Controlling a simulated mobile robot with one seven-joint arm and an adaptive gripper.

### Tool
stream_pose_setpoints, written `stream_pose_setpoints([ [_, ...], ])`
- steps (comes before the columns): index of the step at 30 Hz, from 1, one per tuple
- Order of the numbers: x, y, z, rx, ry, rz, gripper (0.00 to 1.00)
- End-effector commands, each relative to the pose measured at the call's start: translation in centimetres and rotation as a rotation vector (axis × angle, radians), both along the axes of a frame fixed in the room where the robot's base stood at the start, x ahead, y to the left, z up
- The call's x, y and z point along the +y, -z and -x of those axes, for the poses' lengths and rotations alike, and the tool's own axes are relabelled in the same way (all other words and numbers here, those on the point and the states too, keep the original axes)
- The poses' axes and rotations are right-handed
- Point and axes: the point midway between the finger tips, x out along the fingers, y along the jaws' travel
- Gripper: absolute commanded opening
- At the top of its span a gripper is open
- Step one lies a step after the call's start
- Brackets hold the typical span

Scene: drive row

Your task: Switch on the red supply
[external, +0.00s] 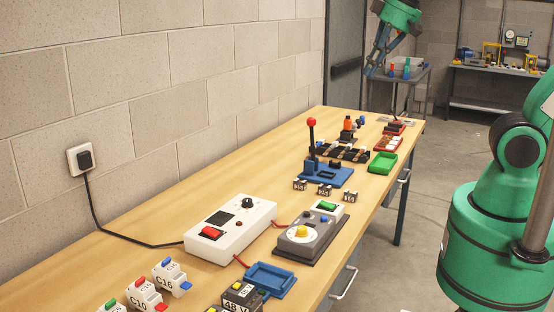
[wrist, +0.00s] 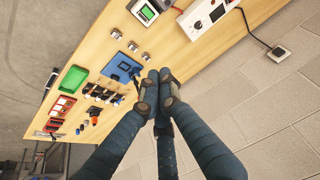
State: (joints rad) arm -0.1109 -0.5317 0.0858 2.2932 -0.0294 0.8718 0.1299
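The supply is a white box (external: 245,220) on the near part of the wooden bench, with a dark panel, a black knob and a red rocker switch (external: 211,233). I cannot tell the rocker's position. The white box also shows at the top of the wrist view (wrist: 207,17), partly cut off by the frame edge. My gripper (external: 369,72) is high above the far end of the bench, well away from the supply. In the wrist view my gripper's fingertips (wrist: 157,75) are together, with nothing visible between them.
A grey box with a yellow knob (external: 301,232) stands right of the supply. A blue base with a tall red-topped lever (external: 311,123) stands farther back. A wall plug (external: 84,159) has a black cable running to the supply. Breakers and trays crowd the bench; its left strip is clear.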

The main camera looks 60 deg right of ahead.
Motion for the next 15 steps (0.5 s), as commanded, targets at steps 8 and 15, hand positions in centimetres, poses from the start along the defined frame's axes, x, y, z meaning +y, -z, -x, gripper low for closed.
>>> stream_pose_setpoints([
  [8, 4.2, 0.8, -7.3, 0.053, -0.004, -0.009, 0.00],
  [15, 8.7, 2.8, -13.1, 0.093, -0.004, -0.010, 0.00],
])
